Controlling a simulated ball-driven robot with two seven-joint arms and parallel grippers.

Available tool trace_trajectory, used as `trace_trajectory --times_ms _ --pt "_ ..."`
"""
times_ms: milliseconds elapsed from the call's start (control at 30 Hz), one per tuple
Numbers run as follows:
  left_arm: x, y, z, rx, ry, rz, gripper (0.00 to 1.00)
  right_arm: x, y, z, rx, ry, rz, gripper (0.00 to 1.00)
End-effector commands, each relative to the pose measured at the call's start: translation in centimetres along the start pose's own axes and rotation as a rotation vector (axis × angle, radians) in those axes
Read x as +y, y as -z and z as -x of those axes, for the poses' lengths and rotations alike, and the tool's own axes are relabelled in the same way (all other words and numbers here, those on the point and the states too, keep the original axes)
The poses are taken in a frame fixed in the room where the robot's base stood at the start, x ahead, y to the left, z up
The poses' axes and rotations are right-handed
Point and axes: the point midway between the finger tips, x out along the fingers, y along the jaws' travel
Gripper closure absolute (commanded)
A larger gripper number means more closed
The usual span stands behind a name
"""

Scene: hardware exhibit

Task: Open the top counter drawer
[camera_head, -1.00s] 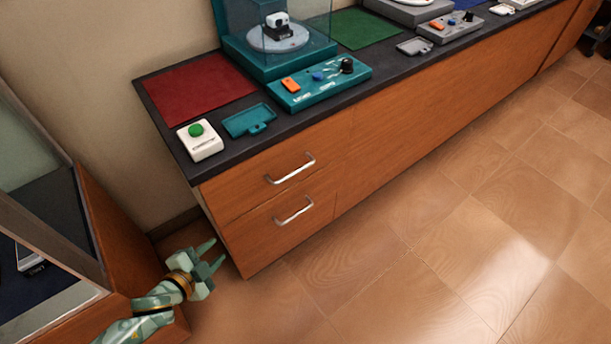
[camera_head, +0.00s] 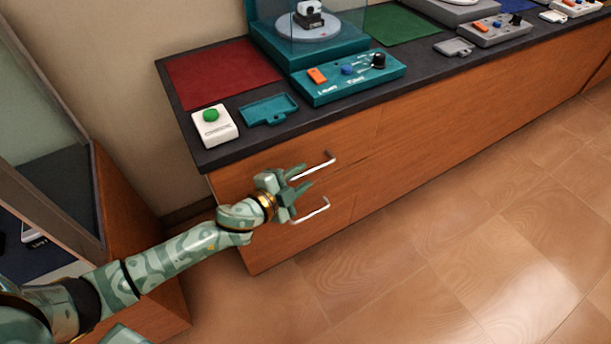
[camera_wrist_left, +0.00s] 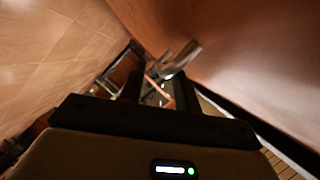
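The top drawer (camera_head: 298,147) is the upper front at the left end of the wooden counter, and it looks shut. Its silver bar handle (camera_head: 318,164) shows partly past my left gripper (camera_head: 306,179). The lower drawer's handle (camera_head: 311,212) is just below. My left gripper is open and empty, its fingers pointing right in front of the drawer fronts, close to the top handle. I cannot tell whether it touches. In the left wrist view, the two dark fingers (camera_wrist_left: 160,90) stand apart, with a blurred grey piece beyond them. My right gripper is out of view.
On the dark countertop (camera_head: 375,95) are a white box with a green button (camera_head: 213,124), a teal tray (camera_head: 268,109), a teal control panel (camera_head: 350,77) and a red mat (camera_head: 222,72). A wood-and-glass case (camera_head: 125,215) stands left. Floor (camera_head: 420,250) to the right is clear.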

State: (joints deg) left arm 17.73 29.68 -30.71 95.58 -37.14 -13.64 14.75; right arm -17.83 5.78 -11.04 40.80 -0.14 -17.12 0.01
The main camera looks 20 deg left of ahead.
Motion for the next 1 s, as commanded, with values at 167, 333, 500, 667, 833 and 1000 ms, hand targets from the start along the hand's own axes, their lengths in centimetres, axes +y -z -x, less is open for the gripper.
trace_trajectory --times_ms 167,333,500,667,833,1000 --pt "0.1 -0.1 -1.6 -0.001 -0.001 0.0 0.68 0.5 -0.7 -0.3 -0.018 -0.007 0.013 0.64" --pt "0.0 0.0 -1.8 -0.001 0.0 -0.001 0.68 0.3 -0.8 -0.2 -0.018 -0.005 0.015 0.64" --pt "0.0 0.0 -1.8 0.0 0.0 0.0 0.79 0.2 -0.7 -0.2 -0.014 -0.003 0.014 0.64" --pt "0.0 0.0 -1.8 0.0 0.0 0.0 1.0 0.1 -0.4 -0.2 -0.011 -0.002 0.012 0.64" --pt "0.1 0.1 -1.8 0.0 -0.001 0.001 1.0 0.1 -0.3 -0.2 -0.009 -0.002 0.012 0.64" --pt "0.3 0.6 -1.6 0.0 -0.001 0.003 1.0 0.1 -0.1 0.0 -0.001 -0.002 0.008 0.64"
